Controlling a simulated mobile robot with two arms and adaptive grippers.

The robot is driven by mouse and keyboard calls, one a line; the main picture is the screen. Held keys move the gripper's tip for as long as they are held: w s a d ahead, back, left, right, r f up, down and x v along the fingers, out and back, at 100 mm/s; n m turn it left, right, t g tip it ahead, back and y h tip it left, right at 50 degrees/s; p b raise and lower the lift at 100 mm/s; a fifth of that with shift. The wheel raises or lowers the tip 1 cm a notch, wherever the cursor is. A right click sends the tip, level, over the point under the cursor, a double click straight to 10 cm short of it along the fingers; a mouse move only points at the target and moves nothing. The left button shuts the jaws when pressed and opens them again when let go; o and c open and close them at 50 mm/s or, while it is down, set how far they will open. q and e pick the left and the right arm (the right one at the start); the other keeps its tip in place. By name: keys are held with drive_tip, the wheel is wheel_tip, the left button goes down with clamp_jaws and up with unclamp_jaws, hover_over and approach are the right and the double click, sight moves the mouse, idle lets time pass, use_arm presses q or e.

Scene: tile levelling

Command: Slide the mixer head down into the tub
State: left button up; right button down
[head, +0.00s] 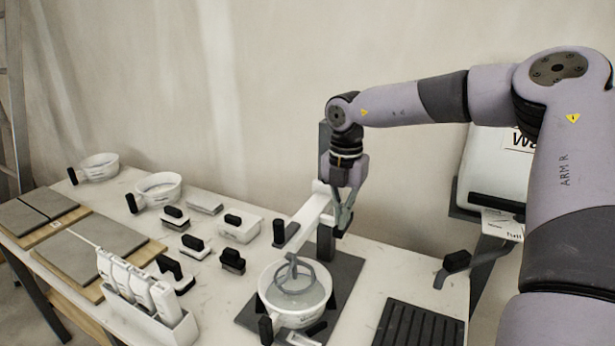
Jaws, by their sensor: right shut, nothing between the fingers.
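The mixer head (312,207) is a white arm on a dark upright stand (325,235), with a grey ring-shaped whisk (299,276) hanging from its lower end. The whisk is at the mouth of the white tub (277,303), which stands on a dark base plate with a black handle at its front; how deep the whisk reaches is hard to tell. My right gripper (342,222) points down beside the mixer head, at its right side, shut with nothing between its fingers. Whether it touches the head is unclear. My left gripper is out of view.
White bowls (155,188) with black handles stand at the back left. Several black-handled tools (232,260) lie mid-table. A white rack (150,312) holds upright pieces at front left, near grey tiles (92,248). A black ribbed mat (420,324) lies at right.

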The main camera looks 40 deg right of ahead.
sight(341, 233)
drive_tip(key=shift+f+b, duration=2.15)
drive_tip(key=shift+f, duration=0.4)
drive_tip(key=shift+r, duration=0.85)
drive_tip(key=shift+r+p, duration=1.4)
drive_tip(key=shift+r, duration=1.15)
